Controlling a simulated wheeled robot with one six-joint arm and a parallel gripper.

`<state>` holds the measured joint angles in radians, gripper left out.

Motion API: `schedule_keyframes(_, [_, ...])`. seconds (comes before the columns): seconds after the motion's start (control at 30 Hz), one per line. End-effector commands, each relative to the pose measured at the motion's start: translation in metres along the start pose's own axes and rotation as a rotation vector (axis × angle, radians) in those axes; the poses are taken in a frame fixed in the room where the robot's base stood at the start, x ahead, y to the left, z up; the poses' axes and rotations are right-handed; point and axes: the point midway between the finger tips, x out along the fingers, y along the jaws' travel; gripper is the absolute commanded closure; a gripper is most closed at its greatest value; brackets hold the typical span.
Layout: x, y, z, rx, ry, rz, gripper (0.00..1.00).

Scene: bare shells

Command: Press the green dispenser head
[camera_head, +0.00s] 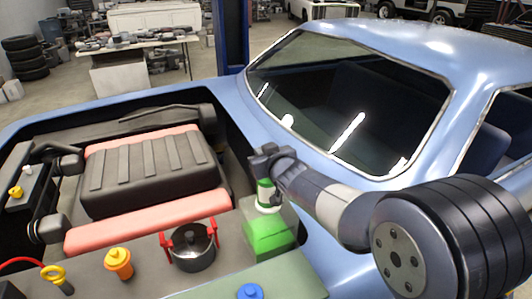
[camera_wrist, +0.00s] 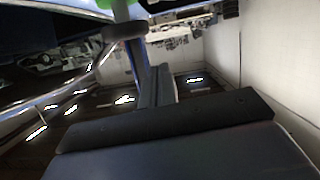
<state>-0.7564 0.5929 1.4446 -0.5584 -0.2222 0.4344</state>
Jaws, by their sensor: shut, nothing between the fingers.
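A small white dispenser with a green head (camera_head: 264,184) stands upright beside the windscreen base in the head view, just below the end of my arm. A green block-shaped thing (camera_head: 268,236) sits directly below and in front of it. My gripper (camera_head: 264,158) is shut and empty, at or just above the green head; whether it touches the head cannot be told. In the wrist view a blurred green thing (camera_wrist: 113,6) shows at the top edge, and my dark gripper parts (camera_wrist: 155,88) fill the middle and bottom.
The open engine bay of a blue car holds a black ribbed engine cover (camera_head: 150,170), a pot-like reservoir with red handles (camera_head: 190,250), an orange cap (camera_head: 119,262), a yellow ring dipstick (camera_head: 54,274) and a blue cap (camera_head: 250,291). The windscreen (camera_head: 345,100) rises behind my arm.

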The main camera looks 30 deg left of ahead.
Motion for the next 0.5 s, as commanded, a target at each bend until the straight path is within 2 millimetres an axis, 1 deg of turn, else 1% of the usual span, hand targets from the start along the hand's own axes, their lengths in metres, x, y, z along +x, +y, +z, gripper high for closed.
schedule_keyframes(0.03, [0.003, 0.0, 0.013, 0.002, -0.003, 0.001, 1.0])
schedule_keyframes(0.2, [0.005, 0.0, 0.025, 0.001, -0.002, 0.001, 1.0])
schedule_keyframes(0.3, [0.006, 0.001, 0.029, 0.0, -0.001, 0.001, 1.0])
schedule_keyframes(0.5, [0.006, 0.001, 0.029, 0.0, -0.001, 0.002, 1.0])
